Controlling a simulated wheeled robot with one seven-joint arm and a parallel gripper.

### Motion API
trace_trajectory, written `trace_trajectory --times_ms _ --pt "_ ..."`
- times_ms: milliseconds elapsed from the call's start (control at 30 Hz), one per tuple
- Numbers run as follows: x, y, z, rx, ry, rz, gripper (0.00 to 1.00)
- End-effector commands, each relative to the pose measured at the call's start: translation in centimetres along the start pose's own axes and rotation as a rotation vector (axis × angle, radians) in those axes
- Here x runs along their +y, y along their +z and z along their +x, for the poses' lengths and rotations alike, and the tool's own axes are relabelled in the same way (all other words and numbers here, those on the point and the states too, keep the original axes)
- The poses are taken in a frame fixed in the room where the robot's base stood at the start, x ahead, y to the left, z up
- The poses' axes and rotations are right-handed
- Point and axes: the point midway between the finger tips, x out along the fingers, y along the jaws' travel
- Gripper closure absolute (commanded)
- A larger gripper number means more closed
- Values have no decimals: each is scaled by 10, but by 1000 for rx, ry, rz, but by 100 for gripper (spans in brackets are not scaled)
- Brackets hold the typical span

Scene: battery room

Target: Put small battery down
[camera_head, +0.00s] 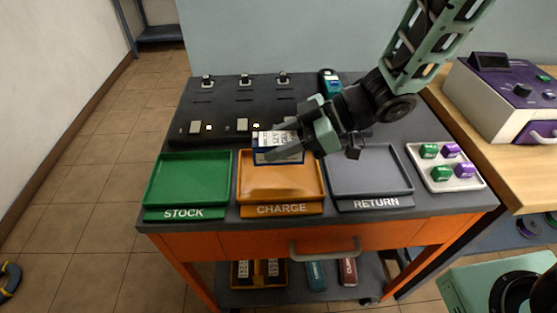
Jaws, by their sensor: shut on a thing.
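My gripper (305,138) is shut on the small battery (278,155), a dark blue block with a white label. The gripper holds it over the back part of the orange CHARGE tray (281,197). I cannot tell whether the battery touches the tray or hangs a little above it. The rest of the tray is empty. The green STOCK tray (188,178) to the left and the grey RETURN tray (370,170) to the right are both empty.
A black charging board (215,108) lies behind the trays. A dark and teal device (330,84) stands behind my gripper. A white tray (463,183) with green and purple blocks sits at the right. A purple and white machine (505,95) stands on the wooden bench.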

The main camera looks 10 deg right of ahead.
Motion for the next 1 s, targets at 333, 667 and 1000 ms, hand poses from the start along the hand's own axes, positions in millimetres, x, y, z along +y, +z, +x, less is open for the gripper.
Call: trace_trajectory --times_ms 333,667,1000 --pt "0 28 16 3 -1 3 100" --pt "0 42 24 4 2 -1 100" --pt "0 45 25 2 1 0 39"
